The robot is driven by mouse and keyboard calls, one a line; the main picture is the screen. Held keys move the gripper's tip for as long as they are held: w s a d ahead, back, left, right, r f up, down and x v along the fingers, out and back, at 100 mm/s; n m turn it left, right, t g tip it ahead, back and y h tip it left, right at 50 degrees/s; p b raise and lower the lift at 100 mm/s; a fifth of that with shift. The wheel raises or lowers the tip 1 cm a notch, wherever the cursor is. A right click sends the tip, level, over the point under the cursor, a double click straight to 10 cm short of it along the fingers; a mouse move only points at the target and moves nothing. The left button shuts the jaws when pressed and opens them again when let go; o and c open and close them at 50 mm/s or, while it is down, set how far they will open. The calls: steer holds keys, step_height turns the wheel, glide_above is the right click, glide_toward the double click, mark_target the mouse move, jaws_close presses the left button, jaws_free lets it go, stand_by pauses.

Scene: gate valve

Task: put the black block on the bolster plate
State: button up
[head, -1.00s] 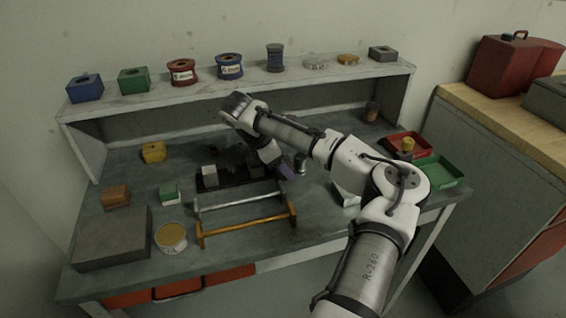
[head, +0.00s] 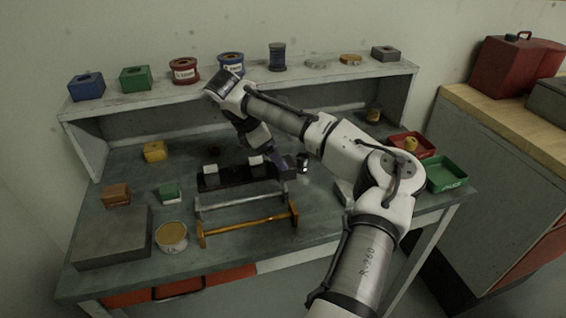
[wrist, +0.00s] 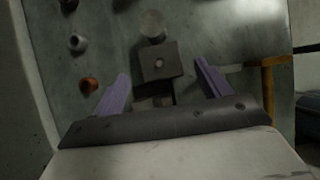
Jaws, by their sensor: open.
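In the wrist view the black block (wrist: 150,70), dark with a small round feature on its top face, lies between and slightly beyond the fingertips of my gripper (wrist: 162,72). The purple fingers are spread, with a gap on both sides of it. In the head view my gripper (head: 275,160) is low over the middle of the bench, at the right end of a dark fixture; the arm and clutter there make the block hard to pick out. The thick grey slab, apparently the bolster plate (head: 110,238), lies bare at the bench's front left.
The dark fixture (head: 225,180) carries pale pieces. A yellow-and-grey bar stand (head: 245,222) is in front of it. A raised shelf (head: 150,105) runs along the back.

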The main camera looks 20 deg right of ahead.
steer(key=v, duration=0.5)
steer(key=shift+a+r, duration=0.15)
steer(key=shift+r, duration=0.2)
steer(key=shift+o, duration=0.4)
steer(key=shift+a+r, duration=0.15)
steer(key=shift+a, duration=0.05)
steer(key=f, duration=0.2)
steer(key=d+f+h, duration=0.1)
steer(key=f, duration=0.1)
steer(key=d+f+h, duration=0.1)
steer(key=f, duration=0.1)
steer(key=shift+s+d+f, duration=0.1)
steer(key=shift+f, duration=0.1)
steer(key=p+x, duration=0.2)
steer(key=x, duration=0.2)
steer(key=shift+d+f, duration=0.1)
steer(key=shift+d, duration=0.25)
steer(key=shift+d+f, duration=0.2)
steer(key=shift+f, duration=0.2)
